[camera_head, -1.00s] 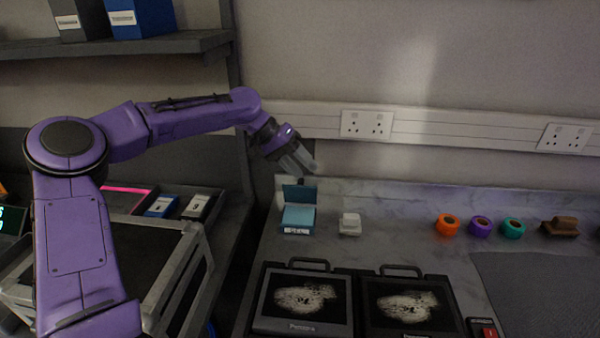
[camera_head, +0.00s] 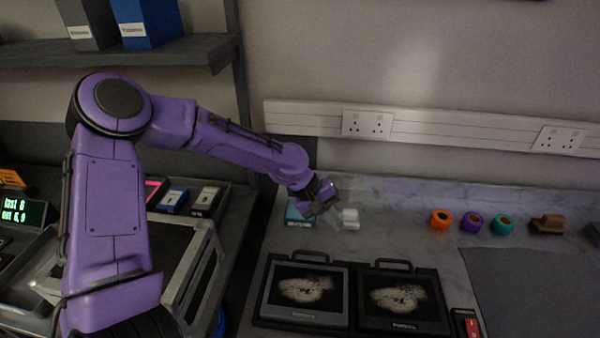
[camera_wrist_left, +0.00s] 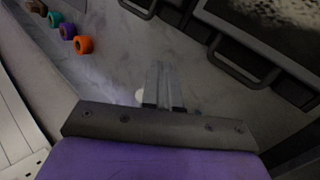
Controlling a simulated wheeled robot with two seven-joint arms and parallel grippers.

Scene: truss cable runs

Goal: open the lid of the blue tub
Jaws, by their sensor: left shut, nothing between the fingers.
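The small blue tub (camera_head: 293,214) stands at the back left of the marbled counter in the head view. My left wrist and gripper cover much of it, and I cannot tell how its lid stands now. My left gripper (camera_head: 337,226) is shut and empty, pointing down just right of the tub, close to a small white object (camera_head: 351,215). In the left wrist view the shut fingers (camera_wrist_left: 165,75) point over bare counter, and the tub does not show there. My right gripper is not in view.
Two black framed panels with handles (camera_head: 307,292) lie in front. Orange (camera_head: 440,220), purple and teal rolls and a brown block (camera_head: 547,224) stand to the right. A grey mat (camera_head: 530,290) lies front right. A socket rail (camera_head: 430,130) runs along the wall.

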